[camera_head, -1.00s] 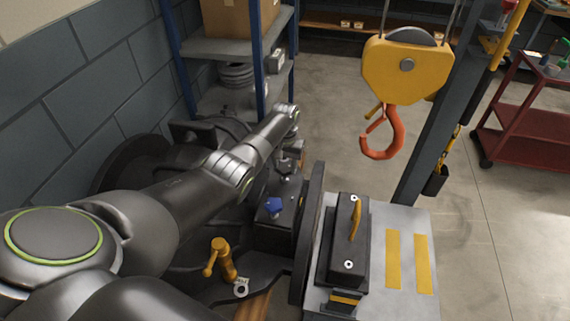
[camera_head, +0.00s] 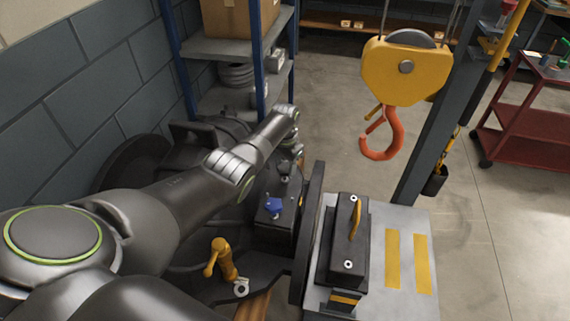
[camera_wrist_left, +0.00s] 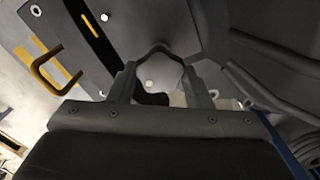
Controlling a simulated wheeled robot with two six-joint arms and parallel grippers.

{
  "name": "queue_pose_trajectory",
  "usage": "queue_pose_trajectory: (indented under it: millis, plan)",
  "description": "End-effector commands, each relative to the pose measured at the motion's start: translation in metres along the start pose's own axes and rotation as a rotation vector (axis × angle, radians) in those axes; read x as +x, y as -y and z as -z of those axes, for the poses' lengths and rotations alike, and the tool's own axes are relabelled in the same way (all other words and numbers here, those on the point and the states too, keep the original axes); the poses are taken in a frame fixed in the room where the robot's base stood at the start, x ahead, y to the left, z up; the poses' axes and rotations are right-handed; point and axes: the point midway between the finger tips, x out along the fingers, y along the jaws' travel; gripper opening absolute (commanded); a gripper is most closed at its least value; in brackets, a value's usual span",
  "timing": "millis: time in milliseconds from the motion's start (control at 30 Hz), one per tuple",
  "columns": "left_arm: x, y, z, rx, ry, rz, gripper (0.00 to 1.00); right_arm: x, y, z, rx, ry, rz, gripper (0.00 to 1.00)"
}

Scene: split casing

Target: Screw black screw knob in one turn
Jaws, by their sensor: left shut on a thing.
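My left gripper (camera_wrist_left: 161,78) reaches down over the dark casing, and in the left wrist view its two fingers stand on either side of a rounded, lobed knob (camera_wrist_left: 163,68). The gripper is shut on this knob, which looks grey in that light. In the head view my left forearm and wrist hide most of the gripper and the knob. A blue star-shaped knob (camera_head: 273,205) sits on the casing block (camera_head: 272,233), nearer to me than the gripper. My right gripper is not in view.
A yellow lever (camera_head: 221,259) stands on the near part of the casing. A black box with a yellow handle (camera_head: 355,217) rests on a grey plate (camera_head: 411,225) at right. A yellow hoist block with an orange hook (camera_head: 381,142) hangs beyond. Shelves (camera_head: 232,50) stand behind.

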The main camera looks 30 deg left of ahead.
Motion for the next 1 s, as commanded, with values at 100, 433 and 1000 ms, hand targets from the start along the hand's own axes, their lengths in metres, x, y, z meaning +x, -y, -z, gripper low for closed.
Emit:
queue_pose_trajectory:
  millis: [100, 433, 1000]
  plan:
    - [-0.0008, -0.0001, 0.0004, 0.081, 0.000, 0.000, 0.22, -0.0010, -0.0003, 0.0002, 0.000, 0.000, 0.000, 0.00]
    - [-0.0007, 0.0000, 0.0005, 0.233, -0.001, 0.000, 0.22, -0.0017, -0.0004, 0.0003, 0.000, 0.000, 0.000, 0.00]
    - [-0.0007, 0.0001, 0.0007, 0.268, -0.002, 0.001, 0.22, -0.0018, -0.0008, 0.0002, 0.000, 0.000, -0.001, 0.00]
